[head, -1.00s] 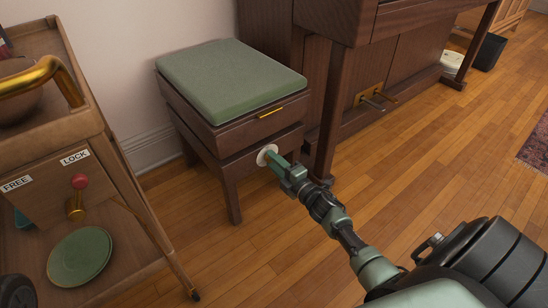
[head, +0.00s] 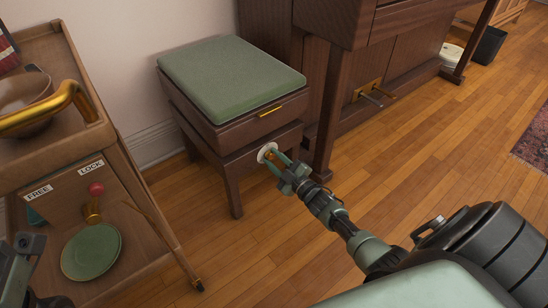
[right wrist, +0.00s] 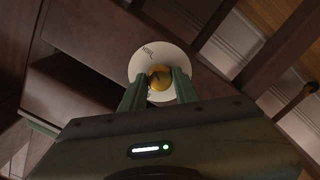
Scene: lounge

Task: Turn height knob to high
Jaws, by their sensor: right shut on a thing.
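The height knob (right wrist: 160,77) is a small gold knob with a dark pointer line, at the centre of a round white dial (right wrist: 143,62). The dial carries dark lettering, partly hidden and too small to read surely. In the head view the dial (head: 264,150) is on the front of the dark wooden bench (head: 238,127) with a green cushion. My right gripper (head: 277,160) is shut on the knob, with a finger on each side; its fingers also show in the right wrist view (right wrist: 158,88). Part of my left gripper (head: 22,262) shows at the lower left edge; its jaws are unclear.
A wooden cart (head: 135,195) at left carries FREE and LOCK labels, a red-tipped lever (head: 96,189), a bowl (head: 25,100) and a green plate (head: 91,251). The piano (head: 345,80) stands behind the bench.

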